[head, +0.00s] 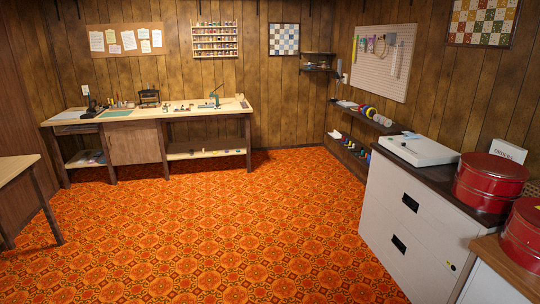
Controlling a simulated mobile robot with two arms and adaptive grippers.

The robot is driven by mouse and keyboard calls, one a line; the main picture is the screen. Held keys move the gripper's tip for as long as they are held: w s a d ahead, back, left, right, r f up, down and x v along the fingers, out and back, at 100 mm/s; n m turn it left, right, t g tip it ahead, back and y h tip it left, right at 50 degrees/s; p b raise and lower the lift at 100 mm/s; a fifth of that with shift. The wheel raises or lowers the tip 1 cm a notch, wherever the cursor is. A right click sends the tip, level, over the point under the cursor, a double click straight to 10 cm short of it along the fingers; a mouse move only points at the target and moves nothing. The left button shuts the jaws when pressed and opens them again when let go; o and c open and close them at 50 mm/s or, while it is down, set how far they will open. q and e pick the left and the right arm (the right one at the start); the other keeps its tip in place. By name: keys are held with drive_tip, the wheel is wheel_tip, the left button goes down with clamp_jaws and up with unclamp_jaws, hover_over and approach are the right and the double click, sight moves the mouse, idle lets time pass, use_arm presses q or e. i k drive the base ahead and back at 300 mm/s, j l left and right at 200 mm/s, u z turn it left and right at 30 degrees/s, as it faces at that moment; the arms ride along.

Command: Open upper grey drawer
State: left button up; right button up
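A light grey cabinet (380,205) stands against the right wall in the head view. Its front shows two drawers, one above the other. The upper drawer (430,222) has a black recessed handle (410,203) and looks shut. The lower drawer has a similar black handle (399,244) and also looks shut. A small round lock-like fitting (451,266) sits at the front's right end. Neither of my grippers is in view.
A white device (418,151) and a red round tin (489,181) stand on the cabinet's dark top. Another red tin (524,232) is nearer. A workbench (135,146) lines the back wall; a table (16,180) stands left. The orange patterned floor (225,235) is clear.

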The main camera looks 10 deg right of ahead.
sight(447, 234)
drive_tip(key=i+z, duration=0.1)
drive_tip(key=i, duration=0.5)
drive_tip(key=i+j+z, duration=0.1)
drive_tip(key=i, duration=0.5)
drive_tip(key=i+j+z, duration=0.1)
drive_tip(key=i+j, duration=0.15)
drive_tip(key=i, duration=0.3)
